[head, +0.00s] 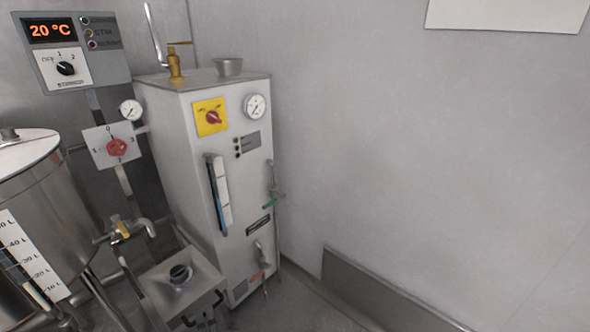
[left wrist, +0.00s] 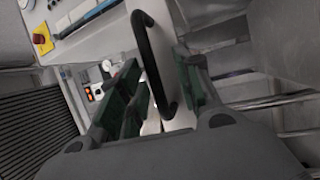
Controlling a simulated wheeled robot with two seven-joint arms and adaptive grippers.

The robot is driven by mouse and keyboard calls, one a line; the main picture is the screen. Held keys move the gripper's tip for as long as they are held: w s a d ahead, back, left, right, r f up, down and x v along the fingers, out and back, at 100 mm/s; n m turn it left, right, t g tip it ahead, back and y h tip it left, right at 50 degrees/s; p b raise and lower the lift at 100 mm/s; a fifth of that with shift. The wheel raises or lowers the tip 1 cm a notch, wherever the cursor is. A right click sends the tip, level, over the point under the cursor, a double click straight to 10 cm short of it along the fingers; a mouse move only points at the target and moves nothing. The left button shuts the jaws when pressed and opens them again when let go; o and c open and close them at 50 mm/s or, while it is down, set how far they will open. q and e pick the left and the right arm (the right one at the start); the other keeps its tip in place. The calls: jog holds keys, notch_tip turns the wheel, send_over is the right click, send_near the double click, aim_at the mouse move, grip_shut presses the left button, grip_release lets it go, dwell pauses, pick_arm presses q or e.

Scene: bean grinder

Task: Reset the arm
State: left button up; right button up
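My left gripper (left wrist: 157,70) shows in the left wrist view. Its dark green padded fingers stand apart with visible gaps between them. A black curved handle (left wrist: 152,50) rises between the fingers. My right gripper is in neither view.
A white cabinet (head: 190,130) with gauges and a yellow switch plate (head: 211,117) stands behind the hopper. A steel tank (head: 50,200) is at the left. A control box (head: 72,50) reads 20 °C.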

pick_arm(q)
jog(key=shift+w+d+r, duration=0.15)
jog(key=shift+w+r, duration=0.1)
jog(key=shift+w, duration=0.25)
jog(key=shift+w+d+r, duration=0.1)
jog(key=shift+w+r, duration=0.15)
jog(key=shift+w, duration=0.25)
jog(key=shift+a, duration=0.1)
jog(key=shift+s, duration=0.2)
